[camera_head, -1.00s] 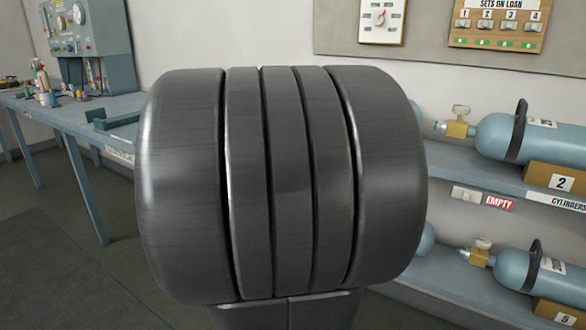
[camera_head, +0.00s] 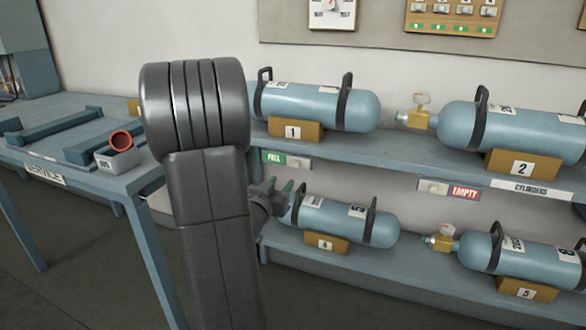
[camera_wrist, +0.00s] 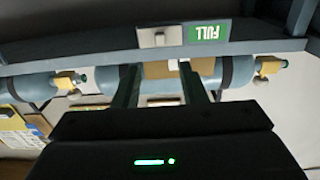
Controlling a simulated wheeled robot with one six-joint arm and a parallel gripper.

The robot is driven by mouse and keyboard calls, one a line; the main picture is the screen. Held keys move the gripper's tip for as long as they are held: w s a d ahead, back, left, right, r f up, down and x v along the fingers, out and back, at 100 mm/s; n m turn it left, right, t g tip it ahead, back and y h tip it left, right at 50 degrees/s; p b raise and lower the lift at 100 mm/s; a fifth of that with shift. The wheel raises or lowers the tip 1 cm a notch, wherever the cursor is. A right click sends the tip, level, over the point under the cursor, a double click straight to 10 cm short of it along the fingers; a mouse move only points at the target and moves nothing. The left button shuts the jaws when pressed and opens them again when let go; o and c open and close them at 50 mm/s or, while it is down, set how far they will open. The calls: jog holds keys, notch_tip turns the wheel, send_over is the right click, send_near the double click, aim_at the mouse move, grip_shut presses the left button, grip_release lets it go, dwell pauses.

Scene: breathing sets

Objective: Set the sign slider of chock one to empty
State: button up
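Chock one (camera_head: 297,130) is a tan block marked 1 under a blue cylinder (camera_head: 320,104) on the upper shelf. On the shelf edge below it, the sign (camera_head: 275,158) shows green FULL, with a pale slider (camera_head: 299,163) at its right. The wrist view is upside down and shows the slider (camera_wrist: 160,39) left of the green FULL sign (camera_wrist: 208,32). My gripper (camera_head: 287,186) is just below the sign in the head view, partly hidden by my arm. In the wrist view my gripper (camera_wrist: 158,68) has its fingers apart with nothing seen held between them.
Chock 2 (camera_head: 522,162) has a red EMPTY sign (camera_head: 465,192) on the shelf edge. Chock 4 (camera_head: 326,243) and its cylinder (camera_head: 348,221) sit on the lower shelf, close below my gripper. A service bench (camera_head: 140,182) stands at the left.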

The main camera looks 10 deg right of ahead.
aim_at(296, 165)
jog(key=b+x, duration=0.1)
jog(key=x, duration=0.9)
jog(key=shift+w+d, duration=0.25)
jog(key=shift+w, duration=0.05)
grip_shut()
